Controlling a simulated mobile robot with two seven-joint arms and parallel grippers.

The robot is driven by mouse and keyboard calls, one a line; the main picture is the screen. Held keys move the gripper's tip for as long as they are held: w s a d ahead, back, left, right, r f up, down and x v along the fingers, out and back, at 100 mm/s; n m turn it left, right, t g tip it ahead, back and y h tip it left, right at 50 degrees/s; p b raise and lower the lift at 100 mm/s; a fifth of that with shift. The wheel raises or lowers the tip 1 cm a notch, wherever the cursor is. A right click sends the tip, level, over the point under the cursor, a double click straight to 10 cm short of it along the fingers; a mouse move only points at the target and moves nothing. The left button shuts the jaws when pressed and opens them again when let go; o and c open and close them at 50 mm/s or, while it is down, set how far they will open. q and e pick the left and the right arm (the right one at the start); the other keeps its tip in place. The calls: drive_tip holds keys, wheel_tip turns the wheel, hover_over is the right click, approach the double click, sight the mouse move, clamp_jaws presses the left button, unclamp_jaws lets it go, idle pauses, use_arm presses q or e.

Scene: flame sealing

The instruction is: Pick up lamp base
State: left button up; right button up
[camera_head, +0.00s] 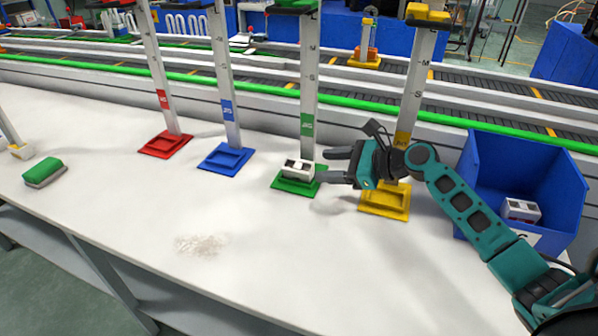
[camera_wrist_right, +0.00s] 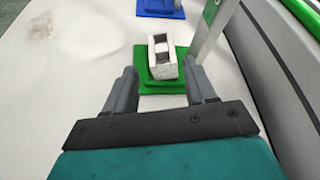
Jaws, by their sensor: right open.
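The lamp base appears to be the white block with dark openings (camera_head: 298,169), sitting on the green stand base (camera_head: 290,188) in front of the green post. It also shows in the right wrist view (camera_wrist_right: 163,66), just ahead of the fingertips. My right gripper (camera_head: 328,168) is open and empty, just to the right of the block, fingers pointing at it. In the wrist view the block lies roughly between the lines of the two fingers (camera_wrist_right: 161,80), not gripped. My left gripper is not in view.
Red (camera_head: 166,144), blue (camera_head: 225,158) and yellow (camera_head: 384,207) stands with tall posts line the table. A blue bin (camera_head: 525,170) at the right holds a similar white block (camera_head: 521,210). A green-topped eraser-like block (camera_head: 44,172) lies left. The front middle table is clear, with a smudge.

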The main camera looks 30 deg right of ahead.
sight(299, 166)
drive_tip(key=b+x, duration=0.1)
drive_tip(key=x, duration=0.6)
drive_tip(key=shift+d, duration=0.2)
drive_tip(key=shift+w+a, duration=0.15)
drive_tip(key=shift+w, duration=0.05)
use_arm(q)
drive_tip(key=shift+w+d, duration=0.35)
use_arm(e)
drive_tip(key=shift+c, duration=0.3)
